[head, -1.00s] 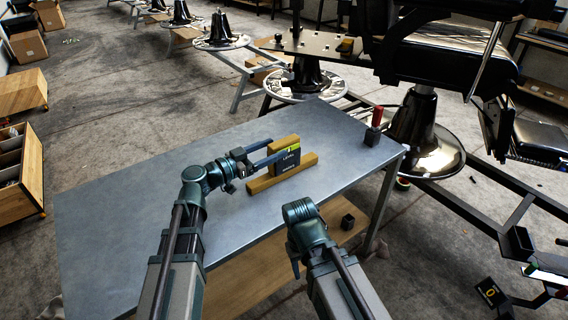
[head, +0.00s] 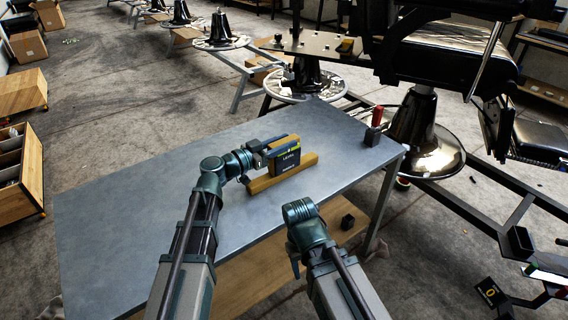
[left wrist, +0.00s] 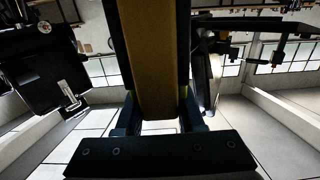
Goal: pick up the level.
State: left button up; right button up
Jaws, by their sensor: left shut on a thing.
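The level (head: 286,161) is a dark flat box with a printed label and a yellow-green patch at its top right corner. It stands upright against a wooden board (head: 284,142), behind a wooden bar (head: 266,183) on the table. My left gripper (head: 268,150) reaches it from its left end and is shut on it. In the left wrist view, a wooden face (left wrist: 156,60) with dark sides runs between the fingers; a clear gap between level and board cannot be seen. My right gripper (head: 295,268) points down near the table's front edge; its jaws are unclear.
The grey metal table (head: 130,195) is bare on its left side. A dark block with a red-handled tool (head: 376,120) stands at its right corner. A small dark cube (head: 348,221) lies on the lower shelf. A barber chair (head: 445,60) stands beyond the right edge.

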pick_arm(q)
grip_shut()
dwell(0.8)
jog(key=shift+r, duration=0.15)
